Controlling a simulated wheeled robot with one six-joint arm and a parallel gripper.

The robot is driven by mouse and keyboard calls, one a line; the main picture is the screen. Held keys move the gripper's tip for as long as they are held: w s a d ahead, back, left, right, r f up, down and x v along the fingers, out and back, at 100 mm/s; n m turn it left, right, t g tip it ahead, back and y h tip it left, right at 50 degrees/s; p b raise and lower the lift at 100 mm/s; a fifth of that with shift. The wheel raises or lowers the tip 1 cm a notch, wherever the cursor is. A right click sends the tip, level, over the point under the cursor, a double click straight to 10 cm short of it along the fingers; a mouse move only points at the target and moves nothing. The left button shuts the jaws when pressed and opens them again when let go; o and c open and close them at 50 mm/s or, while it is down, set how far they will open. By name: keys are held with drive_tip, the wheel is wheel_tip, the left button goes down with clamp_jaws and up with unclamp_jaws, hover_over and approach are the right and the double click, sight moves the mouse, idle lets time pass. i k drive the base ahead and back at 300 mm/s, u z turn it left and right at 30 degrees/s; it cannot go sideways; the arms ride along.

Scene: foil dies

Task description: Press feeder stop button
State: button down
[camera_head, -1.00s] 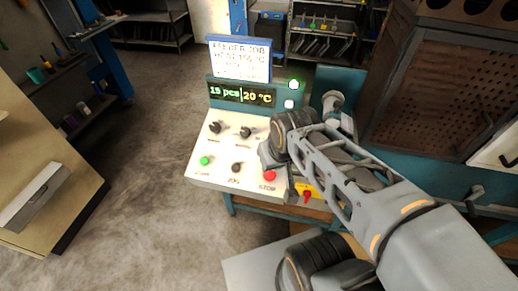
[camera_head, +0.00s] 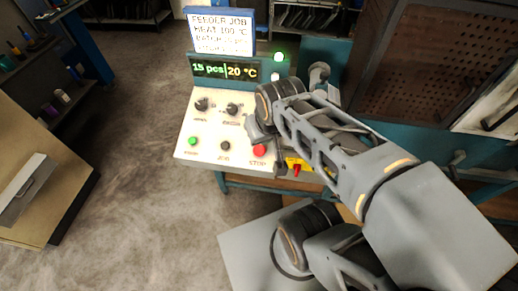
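The feeder control panel (camera_head: 208,127) is a cream sloped box with two dark knobs, a green button (camera_head: 193,141), a dark JOG button (camera_head: 225,146) and the red STOP button (camera_head: 260,151). The display (camera_head: 224,69) above reads 15 pcs and 20 °C. My gripper (camera_head: 257,136) is over the panel's right side, just above the red STOP button. Its fingers are small and partly hidden by my wrist, so I cannot tell whether it is open or shut. I cannot tell whether it touches the button.
A job sign (camera_head: 220,33) stands on top of the display. A yellow plate with a red switch (camera_head: 296,168) is right of the panel. A brown perforated cabinet (camera_head: 430,65) stands at the right. A wooden bench (camera_head: 40,180) is at the left, with clear floor between.

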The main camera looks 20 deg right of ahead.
sight(259, 151)
drive_tip(key=z, duration=2)
drive_tip(key=k, duration=1.15)
drive_tip(key=u, duration=1.3)
drive_tip(key=i, duration=0.5)
